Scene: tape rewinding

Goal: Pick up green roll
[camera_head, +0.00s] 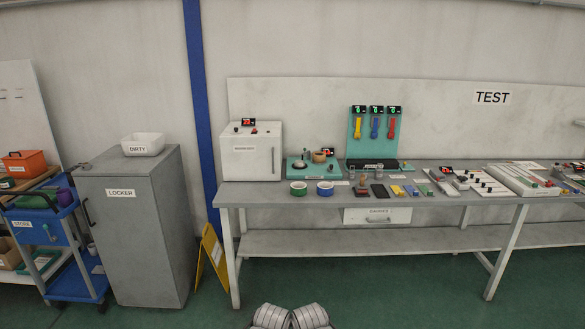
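The green roll (298,190) stands on the bench near its left front edge, with a white top rim and a green side. It is in front of the teal device. A blue roll (325,190) of the same size stands just to its right, with a small gap between them. Neither of my grippers shows; only grey rounded parts of my own body are at the bottom middle, well in front of the bench and far from the rolls.
The bench (262,191) holds a white cabinet (252,158) at left, a teal device (298,173) behind the rolls, and several small items to the right. A grey locker (143,235), a blue cart (77,285) and a yellow floor sign (214,252) stand left. Green floor before the bench is clear.

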